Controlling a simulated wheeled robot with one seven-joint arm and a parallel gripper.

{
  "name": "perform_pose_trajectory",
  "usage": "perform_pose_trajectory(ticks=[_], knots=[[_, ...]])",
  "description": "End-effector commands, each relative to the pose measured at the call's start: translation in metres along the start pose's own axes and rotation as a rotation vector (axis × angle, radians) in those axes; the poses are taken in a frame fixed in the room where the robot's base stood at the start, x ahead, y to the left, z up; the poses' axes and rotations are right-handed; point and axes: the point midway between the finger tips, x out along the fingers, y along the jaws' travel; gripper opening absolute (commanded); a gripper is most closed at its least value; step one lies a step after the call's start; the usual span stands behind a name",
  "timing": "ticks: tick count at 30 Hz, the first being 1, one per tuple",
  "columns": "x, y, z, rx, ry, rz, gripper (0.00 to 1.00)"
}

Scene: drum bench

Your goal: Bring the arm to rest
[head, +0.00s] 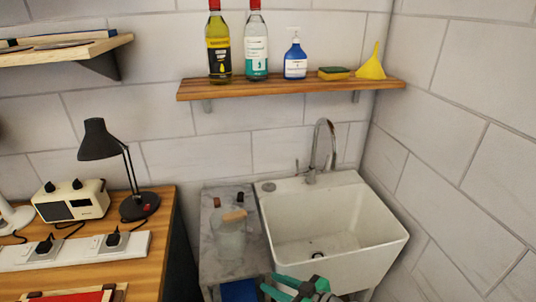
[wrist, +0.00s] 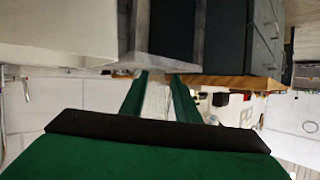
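My gripper (head: 296,289) shows at the bottom edge of the head view as green and dark parts, in front of the sink's lower left side. In the wrist view my gripper (wrist: 159,76) has two green fingers standing apart, with only pale background between them. It is open and holds nothing that I can see. The wrist view looks upside down. Most of the arm is out of the head view.
A white sink (head: 389,236) with a tap (head: 322,146) stands at right. Beside it a grey marbled top (head: 218,266) holds a clear jar (head: 231,240). A wooden bench (head: 150,270) with a black lamp (head: 98,141) is left. A shelf (head: 290,86) holds bottles.

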Motion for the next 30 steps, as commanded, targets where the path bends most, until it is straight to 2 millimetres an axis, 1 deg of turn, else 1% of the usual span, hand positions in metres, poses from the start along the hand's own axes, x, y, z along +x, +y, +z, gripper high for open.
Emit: perform_pose_trajectory(ticks=[1, 5, 8, 11, 12, 16, 20, 24, 27, 30], knots=[[0.004, -0.003, 0.007, 0.022, -0.003, 0.013, 0.29], [0.013, -0.009, 0.025, 0.083, -0.005, 0.065, 0.29], [0.021, -0.015, 0.043, 0.140, -0.011, 0.115, 0.29], [0.027, -0.025, 0.067, 0.208, -0.017, 0.183, 0.29], [0.029, -0.029, 0.078, 0.237, -0.020, 0.216, 0.29], [0.029, -0.048, 0.114, 0.322, -0.031, 0.329, 0.29], [0.022, -0.068, 0.146, 0.384, -0.039, 0.439, 0.29], [0.005, -0.092, 0.174, 0.422, -0.042, 0.553, 0.29], [-0.012, -0.111, 0.190, 0.434, -0.039, 0.627, 0.29], [-0.031, -0.130, 0.200, 0.434, -0.030, 0.695, 0.29]])
